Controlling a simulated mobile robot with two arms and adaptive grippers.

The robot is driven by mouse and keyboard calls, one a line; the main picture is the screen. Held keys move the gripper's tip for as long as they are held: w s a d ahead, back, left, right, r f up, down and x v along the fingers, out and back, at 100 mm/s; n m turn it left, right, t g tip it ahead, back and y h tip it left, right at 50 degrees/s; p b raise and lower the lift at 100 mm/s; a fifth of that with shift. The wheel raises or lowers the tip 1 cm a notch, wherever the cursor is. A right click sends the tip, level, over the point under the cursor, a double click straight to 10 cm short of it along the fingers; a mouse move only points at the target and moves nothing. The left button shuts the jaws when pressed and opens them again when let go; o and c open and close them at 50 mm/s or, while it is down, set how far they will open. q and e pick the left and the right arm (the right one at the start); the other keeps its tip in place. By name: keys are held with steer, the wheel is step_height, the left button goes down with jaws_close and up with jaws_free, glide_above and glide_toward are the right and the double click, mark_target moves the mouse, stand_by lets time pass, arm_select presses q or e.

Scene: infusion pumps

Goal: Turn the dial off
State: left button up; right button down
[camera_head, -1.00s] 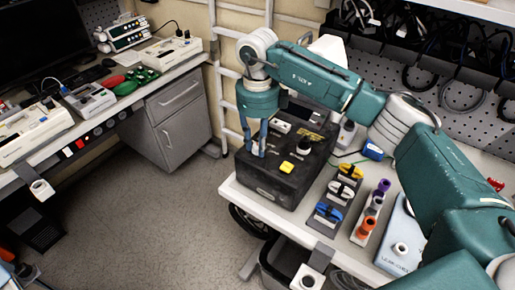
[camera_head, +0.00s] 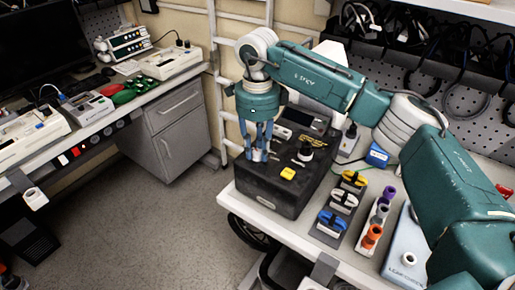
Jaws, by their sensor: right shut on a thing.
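A black box-shaped device (camera_head: 270,193) stands at the left end of the bench on the right. Its top has a yellow button (camera_head: 288,174), a black knob (camera_head: 305,153) with a light pointer mark, and a display at the back. My right gripper (camera_head: 260,156) points down onto the left part of this top, left of the yellow button and the black knob. Its fingers are shut on a small dial there, which they mostly hide. I cannot read the dial's setting. My left gripper is not in view.
Yellow, white and blue connectors (camera_head: 343,202) and a rack of orange and purple plugs (camera_head: 371,237) stand right of the device. A blue item (camera_head: 378,155) lies behind them. My right arm spans the bench. A second bench with instruments is at left, with clear floor between.

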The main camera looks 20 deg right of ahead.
mark_target(258, 151)
steer(key=shift+w+r, duration=0.1)
steer(key=shift+r, duration=0.05)
steer(key=c, duration=1.4)
jaws_free()
steer(key=shift+c, duration=0.2)
step_height(258, 151, up, 12)
